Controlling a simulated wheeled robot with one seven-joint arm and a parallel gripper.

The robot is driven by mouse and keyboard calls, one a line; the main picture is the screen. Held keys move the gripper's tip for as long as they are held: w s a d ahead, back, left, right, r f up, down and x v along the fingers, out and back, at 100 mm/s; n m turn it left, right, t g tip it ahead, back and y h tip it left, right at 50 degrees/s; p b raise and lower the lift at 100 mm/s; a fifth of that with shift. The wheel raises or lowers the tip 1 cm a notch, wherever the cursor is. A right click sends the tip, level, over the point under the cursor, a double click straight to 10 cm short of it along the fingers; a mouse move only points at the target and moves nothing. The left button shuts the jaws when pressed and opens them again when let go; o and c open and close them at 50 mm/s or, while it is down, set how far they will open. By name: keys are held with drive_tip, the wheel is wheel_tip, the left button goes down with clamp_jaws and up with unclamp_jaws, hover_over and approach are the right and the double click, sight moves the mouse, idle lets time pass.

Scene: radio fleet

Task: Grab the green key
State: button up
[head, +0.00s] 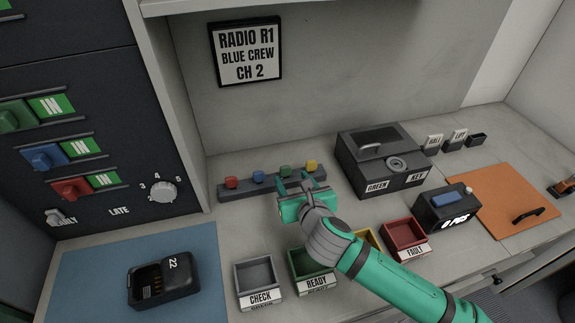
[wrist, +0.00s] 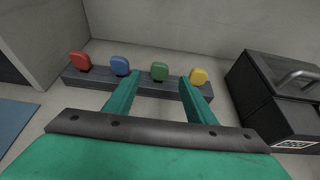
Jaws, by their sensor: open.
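The green key (head: 285,171) stands upright in a dark rack (head: 242,190) along the back of the counter, between the blue key (head: 258,176) and the yellow key (head: 311,165). A red key (head: 231,182) is at the rack's left end. My gripper (head: 293,184) is just in front of the rack. In the wrist view the green key (wrist: 159,71) shows beyond and between the two open fingers (wrist: 160,85). The jaws are empty. I cannot tell the exact gap between fingertips and key.
A dark box labelled GREEN KEY (head: 378,160) stands right of the rack. CHECK (head: 256,278), READY (head: 313,268) and FAULT (head: 404,235) trays line the front. A blue mat (head: 95,265) holds a black charger-like holder (head: 160,285). An orange mat (head: 505,205) lies right.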

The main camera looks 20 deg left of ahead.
sight(287, 172)
drive_tip(key=shift+x, duration=0.95)
drive_tip(key=shift+w+a+f, duration=0.15)
drive_tip(key=shift+f, duration=0.2)
drive_tip(key=shift+x, duration=2.8)
drive_tip(key=shift+c, duration=0.3)
drive_tip(key=c, duration=1.1)
